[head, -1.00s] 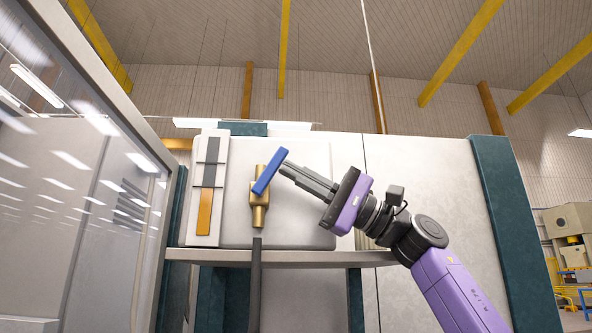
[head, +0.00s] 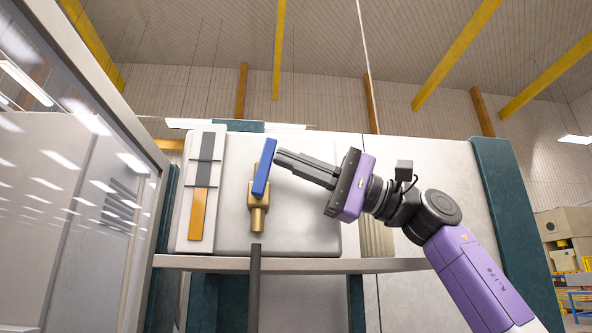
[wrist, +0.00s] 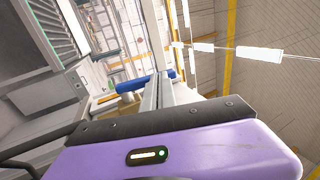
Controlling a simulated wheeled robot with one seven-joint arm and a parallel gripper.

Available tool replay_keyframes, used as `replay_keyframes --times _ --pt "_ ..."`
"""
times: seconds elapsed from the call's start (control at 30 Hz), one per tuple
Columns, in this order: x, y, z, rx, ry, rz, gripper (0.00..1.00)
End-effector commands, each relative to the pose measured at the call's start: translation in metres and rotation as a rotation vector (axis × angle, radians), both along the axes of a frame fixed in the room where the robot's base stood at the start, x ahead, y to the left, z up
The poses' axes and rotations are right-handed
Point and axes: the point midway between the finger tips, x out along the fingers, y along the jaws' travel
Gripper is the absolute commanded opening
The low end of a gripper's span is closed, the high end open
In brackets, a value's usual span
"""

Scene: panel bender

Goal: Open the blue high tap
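The blue tap handle (head: 264,168) is a flat bar on a brass valve body (head: 258,212) on the panel. It stands nearly upright, tilted slightly to the right at its top. My gripper (head: 277,158) comes from the right, with its fingertips beside the handle's upper part. They are touching it or very near; I cannot tell which. The fingers look shut together with nothing between them. In the wrist view the blue handle (wrist: 132,84) lies across beyond the fingertips (wrist: 158,76), which hide part of it.
A grey hose or pipe (head: 254,285) hangs below the valve. A plate with an orange and grey strip (head: 198,214) is left of the tap. A ledge (head: 300,265) runs below, and a glass-panelled frame (head: 75,190) stands at the left.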

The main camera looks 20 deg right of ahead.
Motion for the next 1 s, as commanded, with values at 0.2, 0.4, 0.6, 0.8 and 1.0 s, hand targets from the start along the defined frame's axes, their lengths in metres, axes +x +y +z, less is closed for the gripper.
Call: replay_keyframes --times 0.2,0.4,0.6,0.8,1.0 --pt "0.002 0.007 0.008 0.001 -0.001 0.002 0.0" --pt "0.003 0.01 0.01 0.001 -0.001 0.002 0.0" --pt "0.004 0.012 0.011 0.001 -0.001 0.001 0.0" --pt "0.004 0.013 0.011 0.001 -0.001 0.001 0.0" --pt "0.004 0.013 0.011 0.001 -0.001 0.002 0.0"
